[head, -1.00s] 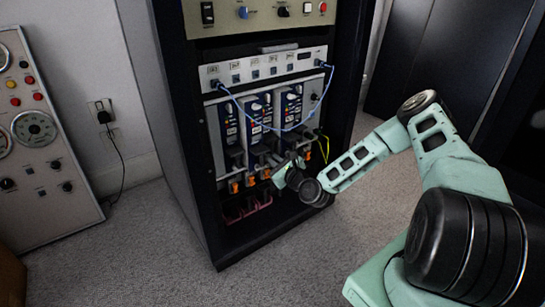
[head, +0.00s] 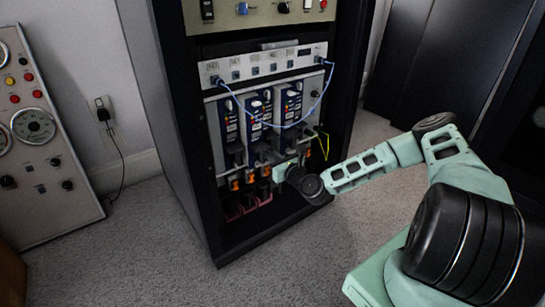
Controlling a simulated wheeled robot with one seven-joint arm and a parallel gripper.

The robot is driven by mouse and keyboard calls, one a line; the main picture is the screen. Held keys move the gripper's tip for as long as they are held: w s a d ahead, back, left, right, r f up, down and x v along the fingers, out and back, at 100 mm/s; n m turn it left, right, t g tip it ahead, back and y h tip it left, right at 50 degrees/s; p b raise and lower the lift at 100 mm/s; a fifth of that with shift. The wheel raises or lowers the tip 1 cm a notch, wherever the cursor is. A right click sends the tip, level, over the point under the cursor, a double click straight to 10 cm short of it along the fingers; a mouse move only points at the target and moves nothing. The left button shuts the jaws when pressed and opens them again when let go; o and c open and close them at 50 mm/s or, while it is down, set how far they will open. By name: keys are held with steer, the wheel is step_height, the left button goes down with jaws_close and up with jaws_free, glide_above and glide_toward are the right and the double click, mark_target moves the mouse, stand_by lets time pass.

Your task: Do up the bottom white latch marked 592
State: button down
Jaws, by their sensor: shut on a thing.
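My gripper (head: 274,167) is at the lower right of the module bay in the black rack, under the right-hand blue module (head: 291,103). Its jaws are shut on a small part there, which looks to be the latch; the hand and wrist hide most of it. The number 592 is too small to read, and I cannot tell the latch's exact position. Several small orange parts (head: 234,183) hang in a row under the modules, just left of my gripper.
A blue cable (head: 289,126) loops across the module fronts. A yellow-green wire (head: 325,145) hangs right of my gripper. A pink-edged holder (head: 249,207) sits in the rack bottom. The rack's black side post (head: 346,100) stands close on the right. Carpet is clear in front.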

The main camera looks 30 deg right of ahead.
steer(key=c, duration=1.8)
jaws_free()
steer(key=s+p, duration=0.1)
steer(key=s, duration=0.4)
steer(key=s+p, duration=0.2)
steer(key=s, duration=0.4)
steer(key=s+p, duration=0.2)
steer(key=s, duration=0.4)
steer(key=shift+s+d, duration=0.2)
steer(key=shift+d, duration=0.1)
